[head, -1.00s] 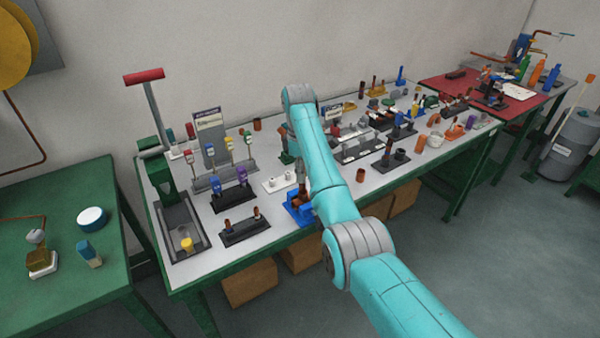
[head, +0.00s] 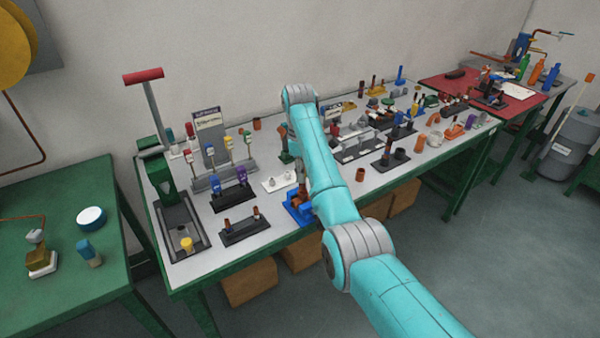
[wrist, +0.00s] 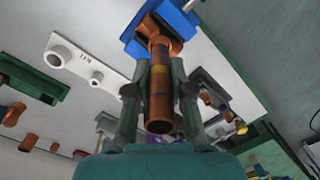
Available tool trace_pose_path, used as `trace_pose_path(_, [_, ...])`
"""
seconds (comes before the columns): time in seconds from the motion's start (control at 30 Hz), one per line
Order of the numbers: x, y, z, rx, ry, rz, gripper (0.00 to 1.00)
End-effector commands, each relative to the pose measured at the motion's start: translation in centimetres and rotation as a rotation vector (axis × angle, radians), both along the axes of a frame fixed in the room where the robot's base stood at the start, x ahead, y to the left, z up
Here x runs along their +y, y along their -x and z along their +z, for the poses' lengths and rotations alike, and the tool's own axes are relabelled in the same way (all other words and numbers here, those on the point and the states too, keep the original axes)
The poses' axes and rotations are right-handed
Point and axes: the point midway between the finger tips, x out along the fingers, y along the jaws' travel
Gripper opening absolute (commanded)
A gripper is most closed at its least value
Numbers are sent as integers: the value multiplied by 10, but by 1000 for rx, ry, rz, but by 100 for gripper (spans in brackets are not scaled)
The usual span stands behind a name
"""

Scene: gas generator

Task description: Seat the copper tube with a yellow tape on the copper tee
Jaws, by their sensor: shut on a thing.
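The copper tube with a yellow tape (wrist: 160,97) is between the fingers of my gripper (wrist: 161,88) in the wrist view, its open near end facing the camera. The yellow band shows near its far part, with a dark band below it. The copper tee (wrist: 149,27) sits in a blue holder (wrist: 178,17) just beyond the tube. The tube's far end overlaps the tee in the picture; I cannot tell whether it is inside the tee. In the head view, my gripper (head: 303,187) is over the blue holder (head: 292,211) near the table's front edge; the arm partly hides it.
The grey tabletop is crowded with racks and fittings farther back.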

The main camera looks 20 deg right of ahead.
Motion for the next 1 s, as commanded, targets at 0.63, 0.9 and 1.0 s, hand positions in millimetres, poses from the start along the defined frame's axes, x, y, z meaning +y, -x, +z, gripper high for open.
trace_pose_path(0.63, [0, 1, -8, 0, 0, 0, 0])
trace_pose_path(0.9, [0, 1, -14, 0, 0, 0, 0])
trace_pose_path(1.0, [0, 1, -16, 0, 0, 0, 0])
